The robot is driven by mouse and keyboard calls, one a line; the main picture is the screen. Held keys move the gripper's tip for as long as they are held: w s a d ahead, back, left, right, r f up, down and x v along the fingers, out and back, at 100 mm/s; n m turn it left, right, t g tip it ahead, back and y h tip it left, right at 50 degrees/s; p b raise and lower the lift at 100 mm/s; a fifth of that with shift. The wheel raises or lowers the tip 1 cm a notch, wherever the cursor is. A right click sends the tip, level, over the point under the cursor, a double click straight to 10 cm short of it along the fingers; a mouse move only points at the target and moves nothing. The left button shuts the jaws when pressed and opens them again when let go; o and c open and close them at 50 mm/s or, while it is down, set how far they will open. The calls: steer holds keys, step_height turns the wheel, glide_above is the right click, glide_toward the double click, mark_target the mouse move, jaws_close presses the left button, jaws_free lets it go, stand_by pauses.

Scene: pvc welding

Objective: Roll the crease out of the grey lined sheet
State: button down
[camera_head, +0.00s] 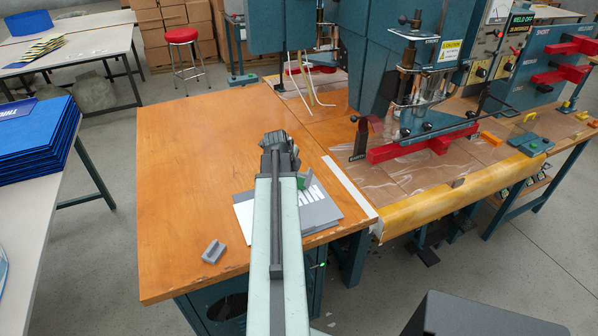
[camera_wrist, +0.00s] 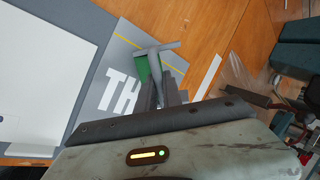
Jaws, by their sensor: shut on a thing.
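A grey sheet (camera_wrist: 118,60) with a thin yellow line and large white letters lies flat on the wooden table. Its right part shows in the head view (camera_head: 322,214), partly hidden by my arm. My gripper (camera_wrist: 160,92) is shut on a grey T-shaped roller tool (camera_wrist: 153,60), whose crossbar is over the sheet in the wrist view. I cannot tell whether it touches the sheet. A green patch (camera_wrist: 143,68) shows beside the tool. No crease can be made out. My fingertips are hidden in the head view.
A white panel (camera_wrist: 40,60) adjoins the sheet. A small grey block (camera_head: 213,252) lies on the wooden table (camera_head: 190,150) at front left. The table's far left is clear. A welding machine (camera_head: 420,80) with red bars and clear film stands right.

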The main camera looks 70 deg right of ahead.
steer(key=shift+w+a, duration=0.6)
step_height(320, 180, up, 6)
steer(key=p, duration=0.6)
steer(key=shift+r, duration=0.1)
step_height(320, 180, up, 3)
steer(key=p, duration=0.3)
steer(key=shift+s, duration=0.1)
